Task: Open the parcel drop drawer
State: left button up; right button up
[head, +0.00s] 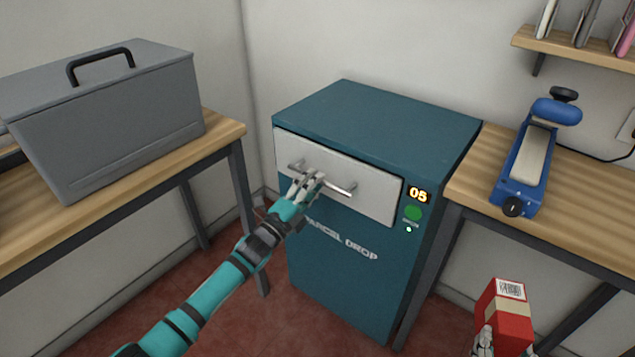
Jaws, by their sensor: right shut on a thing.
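The teal parcel drop cabinet (345,268) stands between two tables. Its pale drawer front (375,192) sits at the top of the cabinet's face and looks closed. A metal bar handle (341,190) runs across the drawer front. My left gripper (308,180) is at the left-middle part of the handle, with its fingers over the bar. Whether they are closed around it is unclear. My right gripper (487,343), low at the right, is shut on a red box (507,322) with a pale band and a barcode label. The gripper is partly cut off by the frame edge.
A lit display (419,195) reading 05 and a green button (413,213) are right of the drawer. A grey lidded case (120,125) stands on the left table (222,131). A blue sealer-like device (530,160) lies on the right table (478,165). Red floor shows in front.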

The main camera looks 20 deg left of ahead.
pick_arm(q)
jog(key=shift+x, duration=0.9)
grip_shut()
